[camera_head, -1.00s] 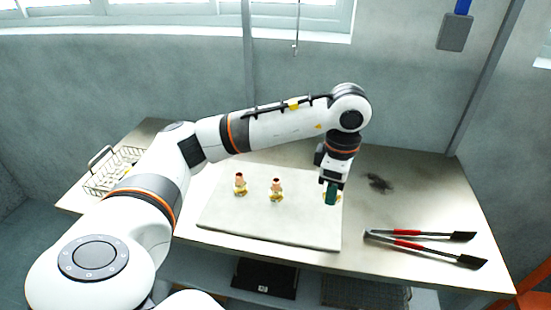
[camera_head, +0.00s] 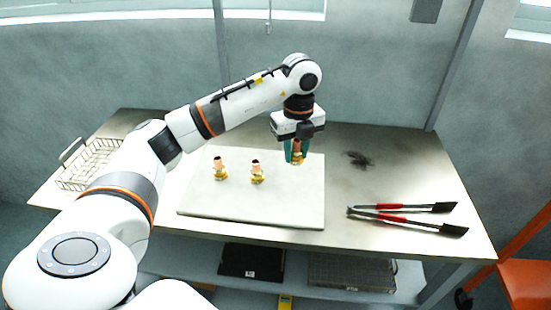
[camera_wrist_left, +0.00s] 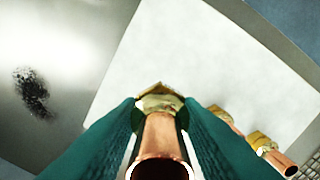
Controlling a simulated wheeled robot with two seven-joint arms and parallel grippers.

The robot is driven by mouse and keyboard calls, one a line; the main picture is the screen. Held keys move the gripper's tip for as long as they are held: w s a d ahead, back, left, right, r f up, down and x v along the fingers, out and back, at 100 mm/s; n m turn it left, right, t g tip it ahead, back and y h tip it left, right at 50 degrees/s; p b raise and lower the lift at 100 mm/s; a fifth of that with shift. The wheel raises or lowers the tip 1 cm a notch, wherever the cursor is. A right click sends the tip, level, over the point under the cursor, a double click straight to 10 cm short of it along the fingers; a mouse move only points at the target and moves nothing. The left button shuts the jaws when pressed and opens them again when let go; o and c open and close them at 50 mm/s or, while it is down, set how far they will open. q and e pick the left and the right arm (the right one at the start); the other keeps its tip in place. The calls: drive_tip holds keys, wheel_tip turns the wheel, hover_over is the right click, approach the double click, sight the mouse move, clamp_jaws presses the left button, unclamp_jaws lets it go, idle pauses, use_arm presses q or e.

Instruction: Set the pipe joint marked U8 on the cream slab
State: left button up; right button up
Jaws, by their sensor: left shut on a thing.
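My left gripper (camera_head: 297,156) points down with its green fingers shut on a copper and brass pipe joint (camera_head: 297,147). The held joint is upright, over the far right part of the cream slab (camera_head: 260,208). I cannot tell whether its brass foot touches the slab. In the left wrist view the held joint (camera_wrist_left: 160,140) sits between the green fingers (camera_wrist_left: 160,125). Two similar joints, a left one (camera_head: 220,169) and a middle one (camera_head: 257,172), stand on the slab. No U8 mark is legible on any joint. My right gripper is out of view.
A wire basket (camera_head: 88,165) stands at the table's left end. Red-handled tongs (camera_head: 405,213) lie right of the slab. A dark smudge (camera_head: 360,160) marks the table behind them. The slab's front is clear.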

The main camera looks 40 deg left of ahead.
sight(295, 163)
use_arm(q)
wheel_tip(295, 163, down, 4)
drive_tip(key=shift+f, duration=0.15)
wheel_tip(295, 163, down, 3)
drive_tip(key=shift+f+p, duration=0.1)
drive_tip(key=shift+p, duration=0.45)
drive_tip(key=shift+f, duration=0.1)
drive_tip(key=shift+f, duration=0.1)
drive_tip(key=o, duration=1.1)
